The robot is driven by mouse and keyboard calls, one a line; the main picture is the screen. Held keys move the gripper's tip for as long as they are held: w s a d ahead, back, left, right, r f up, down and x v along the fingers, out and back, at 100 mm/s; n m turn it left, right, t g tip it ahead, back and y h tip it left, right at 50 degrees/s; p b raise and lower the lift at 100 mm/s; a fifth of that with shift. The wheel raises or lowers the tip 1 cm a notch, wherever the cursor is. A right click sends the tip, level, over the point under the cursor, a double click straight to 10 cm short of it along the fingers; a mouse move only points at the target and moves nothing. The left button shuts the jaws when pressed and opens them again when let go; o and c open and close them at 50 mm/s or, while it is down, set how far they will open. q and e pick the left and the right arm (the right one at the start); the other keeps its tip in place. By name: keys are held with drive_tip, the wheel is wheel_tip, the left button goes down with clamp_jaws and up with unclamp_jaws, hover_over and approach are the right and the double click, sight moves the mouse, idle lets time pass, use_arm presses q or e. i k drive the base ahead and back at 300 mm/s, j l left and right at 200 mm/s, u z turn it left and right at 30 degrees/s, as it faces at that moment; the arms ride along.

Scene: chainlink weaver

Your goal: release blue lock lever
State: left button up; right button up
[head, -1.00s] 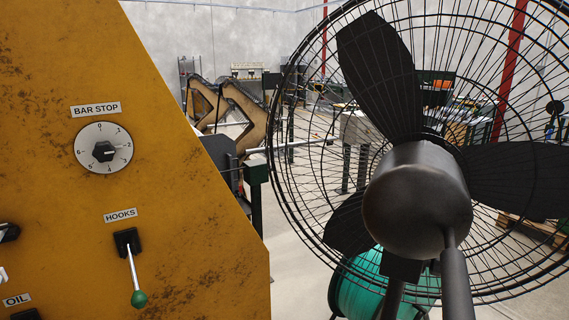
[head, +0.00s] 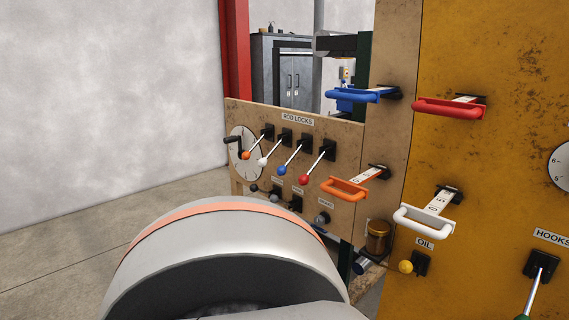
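The blue lock lever (head: 283,169) is on the beige panel (head: 345,142) under the "ROD LOCKS" label (head: 297,118). It has a pale shaft with a blue knob and slants down and left from its black mount. It sits between a white-knobbed lever (head: 263,161) and a red-knobbed lever (head: 304,179). An orange-knobbed lever (head: 247,154) is at the left end of the row. All of these levers slant in a similar way. Neither of my grippers is in view.
Blue (head: 352,95), red (head: 445,110), orange (head: 343,189) and white (head: 421,220) pull handles stick out to the right. A dial with a crank (head: 241,143) is at the panel's left. A yellow oil knob (head: 405,267) is lower right. Open floor (head: 95,232) lies left.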

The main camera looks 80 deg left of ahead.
sight(282, 170)
drive_tip(key=k+u, duration=0.25)
drive_tip(key=k+j+u, duration=0.1)
drive_tip(key=k+u, duration=0.15)
drive_tip(key=u, duration=1.6)
drive_tip(key=i+l+u, duration=0.45)
drive_tip(key=i+l, duration=0.25)
drive_tip(key=l, duration=0.15)
